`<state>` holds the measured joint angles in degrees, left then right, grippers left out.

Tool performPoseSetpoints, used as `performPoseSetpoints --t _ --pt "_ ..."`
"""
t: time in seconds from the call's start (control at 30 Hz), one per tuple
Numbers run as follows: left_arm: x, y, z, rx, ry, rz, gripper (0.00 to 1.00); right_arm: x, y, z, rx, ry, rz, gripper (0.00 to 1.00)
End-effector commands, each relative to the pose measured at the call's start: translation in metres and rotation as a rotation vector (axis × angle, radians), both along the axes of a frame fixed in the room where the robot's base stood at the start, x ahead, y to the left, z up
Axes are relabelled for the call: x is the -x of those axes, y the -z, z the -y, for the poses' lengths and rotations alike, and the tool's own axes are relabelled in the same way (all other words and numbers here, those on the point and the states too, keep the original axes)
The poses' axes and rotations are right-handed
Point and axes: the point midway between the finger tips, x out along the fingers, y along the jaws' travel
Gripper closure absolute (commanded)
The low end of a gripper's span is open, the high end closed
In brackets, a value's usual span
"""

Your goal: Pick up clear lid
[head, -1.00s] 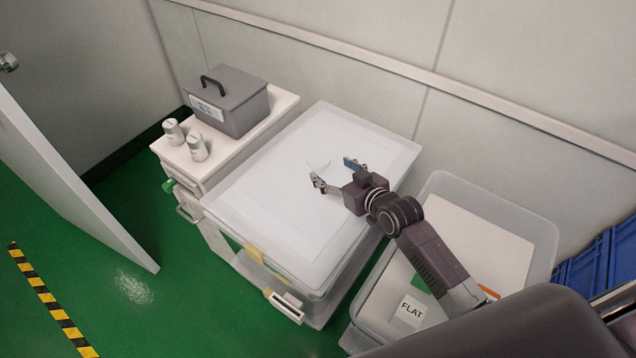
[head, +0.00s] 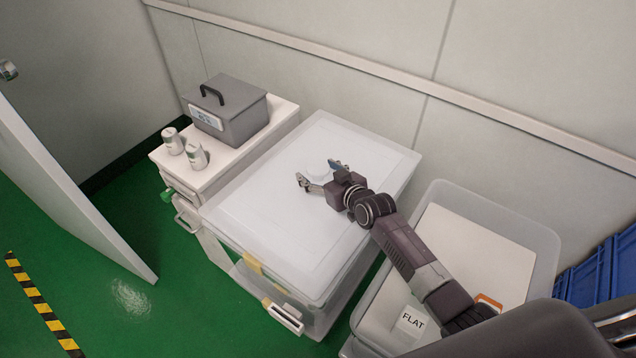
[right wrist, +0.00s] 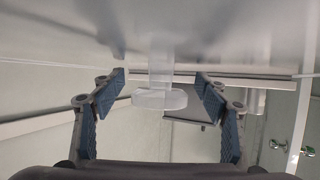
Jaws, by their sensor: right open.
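The clear lid (head: 270,215) is a large, flat, translucent sheet lying on a clear storage box (head: 325,318). A small clear knob-like piece (head: 317,170) stands up from its upper surface; it also shows in the right wrist view (right wrist: 158,98), on a short stem joined to the lid surface (right wrist: 60,30). My right gripper (head: 319,174) is open just above the lid. In the right wrist view, the two blue-padded fingers (right wrist: 162,98) are spread to either side of the clear knob with gaps on both sides. My left gripper is not in view.
A white cabinet (head: 275,123) on the left carries a grey handled box (head: 240,118) and two small white containers (head: 197,156). An open clear bin (head: 545,240) with a FLAT label stands at right. A wall runs behind; green floor is free at left.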

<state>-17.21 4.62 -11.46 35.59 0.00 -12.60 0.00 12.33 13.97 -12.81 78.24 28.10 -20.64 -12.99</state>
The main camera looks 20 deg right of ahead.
Motion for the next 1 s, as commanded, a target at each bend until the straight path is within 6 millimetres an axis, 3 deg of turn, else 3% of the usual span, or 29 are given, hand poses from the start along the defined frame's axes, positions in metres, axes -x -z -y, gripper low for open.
performPoseSetpoints --t 0.1,0.67,1.0 --pt "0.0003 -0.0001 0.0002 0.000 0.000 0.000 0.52 0.0002 -0.0001 -0.0001 0.000 0.000 0.000 0.33" --pt "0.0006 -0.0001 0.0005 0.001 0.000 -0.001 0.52 -0.0006 -0.0026 0.0001 -0.001 0.000 0.005 0.93" --pt "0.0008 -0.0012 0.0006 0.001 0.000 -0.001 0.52 -0.0007 -0.0078 -0.0004 -0.003 0.001 0.005 0.93"
